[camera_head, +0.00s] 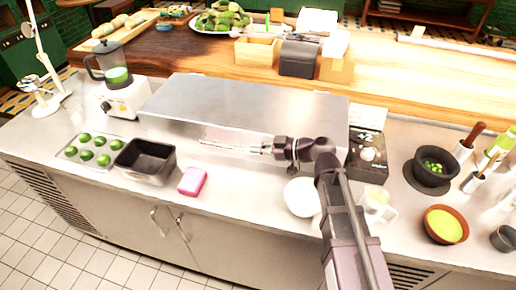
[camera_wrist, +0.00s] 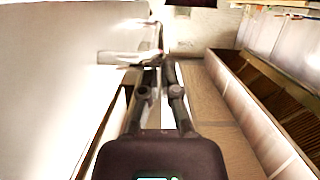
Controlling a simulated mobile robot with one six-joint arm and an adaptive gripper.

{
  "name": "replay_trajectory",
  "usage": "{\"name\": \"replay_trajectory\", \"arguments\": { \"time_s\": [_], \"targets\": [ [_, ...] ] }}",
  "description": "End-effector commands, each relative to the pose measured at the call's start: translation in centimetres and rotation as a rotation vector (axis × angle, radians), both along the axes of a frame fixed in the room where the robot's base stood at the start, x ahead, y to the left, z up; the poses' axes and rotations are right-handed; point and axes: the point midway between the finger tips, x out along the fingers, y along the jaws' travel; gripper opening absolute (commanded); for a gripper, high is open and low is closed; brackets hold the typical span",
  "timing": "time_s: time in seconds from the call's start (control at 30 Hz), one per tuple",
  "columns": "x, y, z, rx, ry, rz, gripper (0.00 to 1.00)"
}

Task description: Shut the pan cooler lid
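The pan cooler lid (camera_head: 245,105) is a broad steel sheet over the middle of the counter, its front edge towards me. It looks nearly level in the head view; I cannot tell if it sits fully down. A pale strip runs under its front edge. My gripper (camera_head: 266,149) is at this front edge, right of its middle, pointing left. In the wrist view the fingers of my gripper (camera_wrist: 160,62) come close together beside a pale bar (camera_wrist: 120,58), with the bright lid surface (camera_wrist: 55,80) on the left. No clear grasp shows.
A black pan (camera_head: 146,160), a pink sponge (camera_head: 192,181) and a white round object (camera_head: 302,197) stand in front of the cooler. A blender (camera_head: 118,85) is at left. A scale (camera_head: 368,153) and a dark mortar (camera_head: 431,172) are at right.

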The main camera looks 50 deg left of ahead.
Motion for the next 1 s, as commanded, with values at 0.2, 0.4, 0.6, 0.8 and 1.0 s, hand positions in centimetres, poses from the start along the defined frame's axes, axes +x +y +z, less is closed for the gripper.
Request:
{"name": "replay_trajectory", "arguments": {
  "time_s": [0.2,0.4,0.6,0.8,1.0],
  "targets": [
    [-0.2,-0.2,1.9,0.004,0.003,-0.001,0.0],
    [-0.3,-0.3,3.6,0.007,0.005,-0.001,0.0],
    [0.5,-2.0,4.4,0.008,0.007,-0.003,0.0],
    [1.9,-4.4,5.1,0.009,0.007,-0.004,0.0],
    [3.2,-6.6,5.7,0.01,0.006,-0.003,0.0]
  ]
}}
